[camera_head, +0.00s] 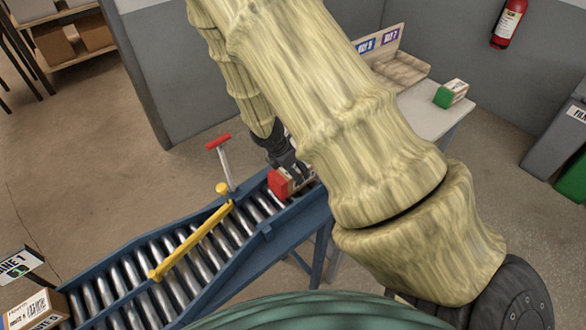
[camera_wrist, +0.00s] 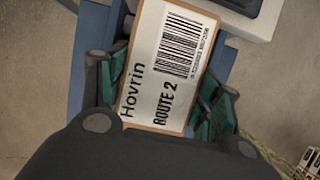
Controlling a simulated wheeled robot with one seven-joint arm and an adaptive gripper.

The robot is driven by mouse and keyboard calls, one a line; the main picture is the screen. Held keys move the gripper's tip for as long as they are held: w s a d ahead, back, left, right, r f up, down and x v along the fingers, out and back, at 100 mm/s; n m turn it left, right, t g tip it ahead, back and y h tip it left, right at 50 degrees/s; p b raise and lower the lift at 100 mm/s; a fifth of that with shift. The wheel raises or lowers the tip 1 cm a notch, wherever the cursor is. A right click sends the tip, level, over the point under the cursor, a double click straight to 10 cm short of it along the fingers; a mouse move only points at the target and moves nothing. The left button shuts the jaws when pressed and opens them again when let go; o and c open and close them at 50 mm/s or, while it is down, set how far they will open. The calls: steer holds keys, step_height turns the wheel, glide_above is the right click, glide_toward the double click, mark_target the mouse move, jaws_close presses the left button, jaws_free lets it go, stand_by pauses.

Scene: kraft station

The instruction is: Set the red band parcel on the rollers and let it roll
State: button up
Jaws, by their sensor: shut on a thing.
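The red band parcel (camera_head: 279,183) shows its red end beside my gripper (camera_head: 287,163), at the upper right end of the roller conveyor (camera_head: 265,231). In the wrist view, my gripper (camera_wrist: 172,88) is shut on the parcel (camera_wrist: 150,82), with green finger pads on both sides. Its white label reads "Hovrin" and "ROUTE 2". The parcel is over the rollers; I cannot tell whether it touches them. My arm hides part of the conveyor's upper end. A yellow bar (camera_head: 193,240) lies across the rollers, below the parcel, beside a red-handled lever (camera_head: 224,160).
A pale table (camera_head: 424,113) behind my arm bears a green-banded parcel (camera_head: 451,93) and a bin with route signs (camera_head: 385,42). A labelled box (camera_head: 36,311) is at the conveyor's lower left end, beside a sign (camera_head: 20,262). Grey partitions stand behind. The floor at left is clear.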

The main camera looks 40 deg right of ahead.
steer(key=shift+s, duration=0.15)
steer(key=o, duration=1.4)
steer(key=shift+c, duration=0.2)
steer(key=v, duration=1.2)
steer(key=shift+a, duration=0.15)
